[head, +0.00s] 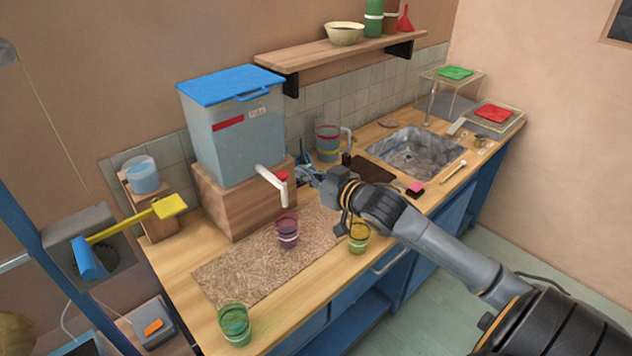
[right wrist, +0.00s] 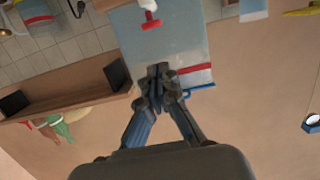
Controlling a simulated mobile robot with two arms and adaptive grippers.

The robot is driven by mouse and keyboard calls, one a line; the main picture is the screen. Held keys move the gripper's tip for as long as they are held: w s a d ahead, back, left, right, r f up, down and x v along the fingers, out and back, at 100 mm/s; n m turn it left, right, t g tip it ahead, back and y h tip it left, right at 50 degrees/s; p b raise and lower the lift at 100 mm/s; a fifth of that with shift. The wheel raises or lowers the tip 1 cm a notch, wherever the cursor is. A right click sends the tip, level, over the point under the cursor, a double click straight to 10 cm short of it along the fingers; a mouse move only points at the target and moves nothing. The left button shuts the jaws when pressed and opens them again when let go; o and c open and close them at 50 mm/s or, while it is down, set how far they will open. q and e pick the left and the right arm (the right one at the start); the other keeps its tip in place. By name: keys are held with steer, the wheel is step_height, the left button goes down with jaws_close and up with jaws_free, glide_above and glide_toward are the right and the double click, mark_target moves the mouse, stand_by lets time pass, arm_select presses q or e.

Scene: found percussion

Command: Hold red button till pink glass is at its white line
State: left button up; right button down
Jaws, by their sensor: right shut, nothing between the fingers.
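The pink glass (head: 288,232) stands upright on the speckled mat (head: 235,268), below the white spout (head: 275,183) of a water tank (head: 240,135). Its white line and any liquid level are too small to tell. The red button (head: 282,176) sits on top of the spout; in the right wrist view a red T-shaped part (right wrist: 151,21) shows by the spout on the tank front. My right gripper (head: 302,170) is shut and empty, just right of the button and seemingly apart from it. Its closed fingertips (right wrist: 158,72) show before the tank. My left gripper is out of view.
A yellow glass (head: 358,237) stands right of the mat, under my right arm. A green glass (head: 235,324) stands at the counter's near corner. A red-banded jug (head: 328,142) stands behind the gripper. A shelf (head: 335,50) hangs above; a sink (head: 415,150) lies to the right.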

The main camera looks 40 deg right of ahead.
steer(key=shift+b+v, duration=0.35)
steer(key=shift+v, duration=1.4)
steer(key=shift+w+r, duration=0.1)
